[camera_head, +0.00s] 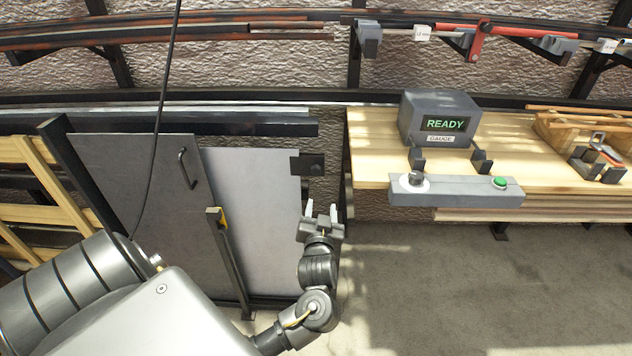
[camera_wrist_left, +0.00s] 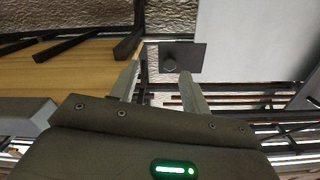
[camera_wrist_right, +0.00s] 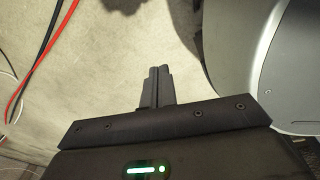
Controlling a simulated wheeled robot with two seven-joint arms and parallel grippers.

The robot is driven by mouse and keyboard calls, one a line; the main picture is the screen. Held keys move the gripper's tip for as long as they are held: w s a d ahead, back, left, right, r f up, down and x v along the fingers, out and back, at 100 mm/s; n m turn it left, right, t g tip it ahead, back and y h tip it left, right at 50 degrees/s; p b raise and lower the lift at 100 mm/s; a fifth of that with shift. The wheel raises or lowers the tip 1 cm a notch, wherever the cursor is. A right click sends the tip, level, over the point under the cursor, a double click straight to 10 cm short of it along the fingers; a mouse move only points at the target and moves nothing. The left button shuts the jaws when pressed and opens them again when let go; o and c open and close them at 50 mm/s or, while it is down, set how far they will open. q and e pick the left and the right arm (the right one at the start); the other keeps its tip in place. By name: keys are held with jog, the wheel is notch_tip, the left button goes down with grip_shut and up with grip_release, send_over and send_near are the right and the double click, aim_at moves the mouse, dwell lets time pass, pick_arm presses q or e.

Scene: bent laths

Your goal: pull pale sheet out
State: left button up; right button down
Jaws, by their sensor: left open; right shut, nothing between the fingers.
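The pale sheet (camera_head: 258,215) stands upright in a dark rack, its left part behind a grey panel with a handle (camera_head: 187,167). A dark plate with a round knob (camera_head: 308,165) sits at the sheet's upper right edge; the plate also shows in the left wrist view (camera_wrist_left: 190,53), where the sheet (camera_wrist_left: 250,40) is at upper right. My left gripper (camera_head: 321,211) is open and empty, just below the plate and beside the sheet's right edge, apart from the sheet. My right gripper (camera_wrist_right: 157,75) is shut and empty over the pale floor, outside the head view.
A wooden bench (camera_head: 370,150) on the right carries a gauge box reading READY (camera_head: 438,118) and a grey control bar (camera_head: 455,192). Floor below the bench is clear. Red and black cables (camera_wrist_right: 38,60) lie near my right gripper.

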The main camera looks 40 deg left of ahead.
aim_at(316, 172)
pick_arm(q)
jog(key=shift+n+y, duration=0.4)
jog(key=shift+n, duration=0.3)
jog(key=w+a+r, duration=0.1)
jog(key=w+a, duration=0.1)
jog(key=w+a+r, duration=0.1)
jog(key=w+a, duration=0.1)
jog(key=a, duration=0.1)
jog(key=w+a+r, duration=0.1)
jog(key=w+a, duration=0.1)
jog(key=shift+w+a+r+b, duration=0.1)
jog(key=shift+w+a+b, duration=0.05)
jog(key=shift+w+b, duration=0.2)
jog(key=shift+w+a, duration=0.25)
jog(key=shift+w, duration=0.05)
pick_arm(e)
jog(key=shift+w+d+f, duration=0.2)
jog(key=shift+w+f, duration=0.1)
jog(key=shift+w, duration=0.05)
